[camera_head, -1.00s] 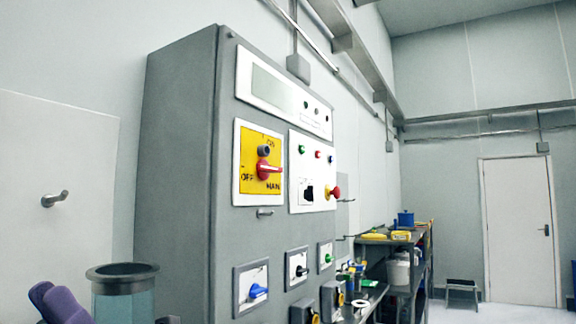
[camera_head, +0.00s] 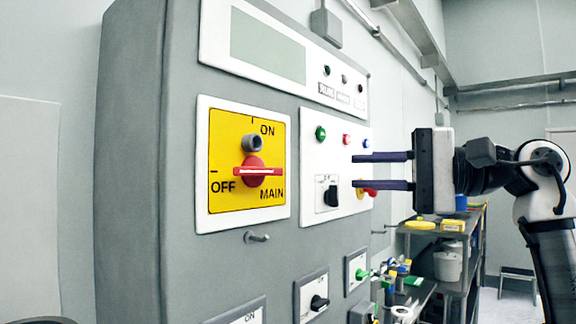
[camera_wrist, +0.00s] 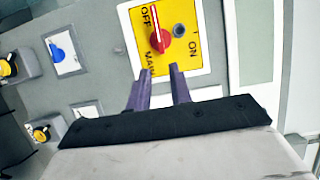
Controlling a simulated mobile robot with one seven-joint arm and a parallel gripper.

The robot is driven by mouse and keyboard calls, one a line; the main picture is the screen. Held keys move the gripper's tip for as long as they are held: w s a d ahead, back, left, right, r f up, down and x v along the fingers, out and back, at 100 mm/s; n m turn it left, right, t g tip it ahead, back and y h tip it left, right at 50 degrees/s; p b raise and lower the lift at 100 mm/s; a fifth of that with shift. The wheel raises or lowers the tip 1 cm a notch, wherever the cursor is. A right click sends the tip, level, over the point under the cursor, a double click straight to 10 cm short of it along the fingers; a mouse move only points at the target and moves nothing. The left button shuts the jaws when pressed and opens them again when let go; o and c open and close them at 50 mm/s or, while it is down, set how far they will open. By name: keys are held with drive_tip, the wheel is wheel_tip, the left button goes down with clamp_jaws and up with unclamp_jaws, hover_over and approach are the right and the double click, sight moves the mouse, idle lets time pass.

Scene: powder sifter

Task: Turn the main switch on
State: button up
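The main switch is a red rotary knob (camera_head: 257,171) on a yellow plate (camera_head: 225,150) marked ON, OFF and MAIN, on the grey cabinet's front. Its handle lies horizontal, with one end toward the OFF mark. A grey round lock boss (camera_head: 253,143) sits just above the knob. My gripper (camera_head: 383,171) is open and empty, to the right of the switch and out in front of the panel, its two dark fingers pointing left. In the wrist view the red knob (camera_wrist: 160,38) and yellow plate (camera_wrist: 182,12) appear beyond the fingertips (camera_wrist: 160,74), apart from them.
A white panel with buttons and a black selector (camera_head: 331,196) is right of the switch. A small hook (camera_head: 257,237) juts out below the yellow plate. Lower switches, including a green one (camera_head: 361,274), line the cabinet. A cluttered shelf (camera_head: 470,245) stands behind on the right.

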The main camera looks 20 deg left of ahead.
sight(273, 171)
drive_tip(key=a+p, duration=0.1)
drive_tip(key=a, duration=0.3)
drive_tip(key=a+p, duration=0.1)
drive_tip(key=a, duration=0.4)
drive_tip(key=s+a+p, duration=0.1)
drive_tip(key=a, duration=0.3)
drive_tip(key=shift+a+p, duration=0.35)
drive_tip(key=shift+p, duration=0.05)
clamp_jaws()
